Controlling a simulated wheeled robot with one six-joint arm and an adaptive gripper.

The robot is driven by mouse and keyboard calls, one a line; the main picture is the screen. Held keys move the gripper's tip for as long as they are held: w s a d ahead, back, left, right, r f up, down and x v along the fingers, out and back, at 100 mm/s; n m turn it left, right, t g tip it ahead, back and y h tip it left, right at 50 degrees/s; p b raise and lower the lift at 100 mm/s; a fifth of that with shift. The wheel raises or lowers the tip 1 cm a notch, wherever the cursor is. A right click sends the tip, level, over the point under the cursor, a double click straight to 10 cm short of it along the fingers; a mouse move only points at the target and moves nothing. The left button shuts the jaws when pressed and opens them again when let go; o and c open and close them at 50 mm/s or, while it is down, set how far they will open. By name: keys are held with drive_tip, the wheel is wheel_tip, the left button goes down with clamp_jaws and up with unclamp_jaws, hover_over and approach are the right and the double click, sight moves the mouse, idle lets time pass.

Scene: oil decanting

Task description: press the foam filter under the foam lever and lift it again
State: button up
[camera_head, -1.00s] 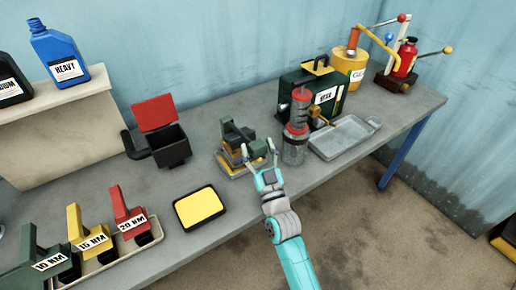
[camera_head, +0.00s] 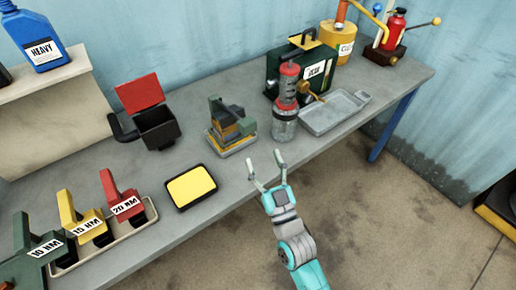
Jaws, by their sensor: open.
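The foam lever press (camera_head: 230,124) stands near the middle of the table, with a dark green lever and post on a pale base. A yellowish-brown layer, seemingly the foam filter (camera_head: 226,133), shows among its parts. The lever's upper part hides much of this layer, so I cannot tell whether it is pressed. My gripper (camera_head: 265,162) is open and empty, with its fingers apart. In the picture it is below and right of the press, near the table's front edge, not touching the press.
A yellow pad in a black tray (camera_head: 209,199) lies in front of the press. A red-topped clear bottle (camera_head: 284,128) and a grey metal tray (camera_head: 309,127) are to the right. An open black box with a red lid (camera_head: 139,93) is to the left. Free floor lies right of the table.

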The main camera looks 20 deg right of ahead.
drive_tip(key=shift+s, duration=0.95)
drive_tip(key=shift+w+r, duration=0.15)
drive_tip(key=c, duration=0.6)
drive_tip(key=shift+w+r+g+y, duration=0.2)
drive_tip(key=shift+w+r, duration=0.15)
drive_tip(key=shift+w, duration=0.3)
drive_tip(key=shift+w+r+g+y, duration=0.1)
drive_tip(key=shift+w+r+g, duration=0.1)
drive_tip(key=shift+w+r, duration=0.3)
clamp_jaws()
drive_tip(key=w+d+r+m+g+y, duration=0.1)
drive_tip(key=w+d+r+m+g, duration=0.15)
drive_tip(key=w+r+g, duration=0.5)
drive_tip(key=shift+n, duration=0.35)
drive_tip(key=w+f, duration=0.1)
drive_tip(key=w, duration=0.1)
drive_tip(key=w+a+f, duration=0.1)
drive_tip(key=w, duration=0.1)
drive_tip(key=w+a+f, duration=0.1)
drive_tip(key=f, duration=0.1)
drive_tip(key=shift+w+a, duration=0.15)
drive_tip(key=shift+w, duration=0.25)
drive_tip(key=shift+s+a+f, duration=0.1)
drive_tip(key=shift+s+f, duration=0.35)
drive_tip(key=shift+s, duration=0.05)
